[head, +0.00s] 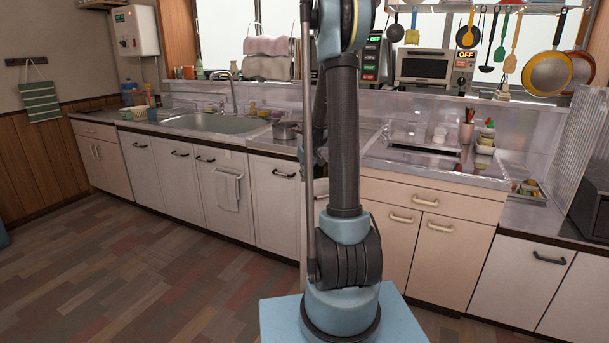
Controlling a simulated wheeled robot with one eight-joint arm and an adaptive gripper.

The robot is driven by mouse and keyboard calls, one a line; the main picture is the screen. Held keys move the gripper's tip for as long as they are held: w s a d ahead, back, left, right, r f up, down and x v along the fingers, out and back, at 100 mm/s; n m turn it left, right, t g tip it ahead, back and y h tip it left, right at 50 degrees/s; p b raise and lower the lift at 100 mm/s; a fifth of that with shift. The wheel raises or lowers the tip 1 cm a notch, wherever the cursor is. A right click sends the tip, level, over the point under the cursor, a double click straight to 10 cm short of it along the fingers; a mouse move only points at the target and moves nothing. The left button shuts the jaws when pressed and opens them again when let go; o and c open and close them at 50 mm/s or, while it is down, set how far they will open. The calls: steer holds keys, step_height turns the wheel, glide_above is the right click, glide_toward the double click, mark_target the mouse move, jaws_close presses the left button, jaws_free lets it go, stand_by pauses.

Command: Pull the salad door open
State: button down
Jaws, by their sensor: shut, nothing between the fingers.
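No door in the head view is marked as the salad door, and I cannot tell which one it is. A white toaster-like appliance (425,66) with a glass front and an "OFF" panel stands at the back right; its front looks shut. A darker appliance with another lit panel (373,58) is partly hidden behind my arm. Cabinet doors below the counter, such as the cream pair (447,250) and the white one (279,200), are shut. My arm rises in the middle and leaves the picture at the top. My gripper is out of view.
The counter holds a sink (215,124), a pot (286,130), a clear tray or box (423,134) and a small food tray (527,190). Pans and utensils hang at upper right, including an orange-rimmed pan (547,73). The floor (150,270) at left is clear.

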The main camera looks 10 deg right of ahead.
steer(key=shift+s+d, duration=0.15)
steer(key=shift+s, duration=0.35)
steer(key=s+d+n+y, duration=0.1)
steer(key=s+d+n, duration=0.3)
steer(key=s, duration=0.7)
steer(key=shift+s+n+g, duration=0.3)
steer(key=shift+s+g, duration=0.05)
steer(key=shift+g, duration=0.05)
steer(key=shift+d, duration=0.1)
